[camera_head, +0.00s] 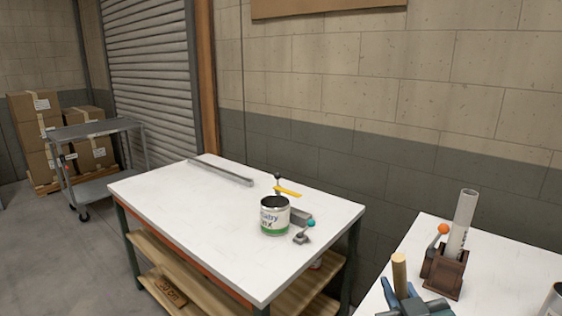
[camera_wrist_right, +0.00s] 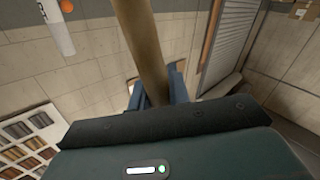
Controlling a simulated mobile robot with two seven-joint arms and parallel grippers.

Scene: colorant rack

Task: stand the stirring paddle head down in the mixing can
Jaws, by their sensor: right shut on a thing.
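The mixing can (camera_head: 275,219) is a white and green labelled can, open at the top with a dark inside. It stands upright on the white work table. My right gripper (camera_head: 412,300) is low at the right in the head view, away from the can and over the right-hand table. It is shut on a round wooden rod, which I take for the stirring paddle (camera_head: 399,272). In the right wrist view the paddle (camera_wrist_right: 142,45) runs up between the blue fingers (camera_wrist_right: 158,90). Its head cannot be made out. My left gripper is not in view.
Beside the can are a teal-knobbed device (camera_head: 303,233) and a yellow-armed stand (camera_head: 287,191); a grey bar (camera_head: 222,171) lies farther back. On the right table a brown holder (camera_head: 446,275) holds a pale tube (camera_head: 462,222). The table's left half is clear.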

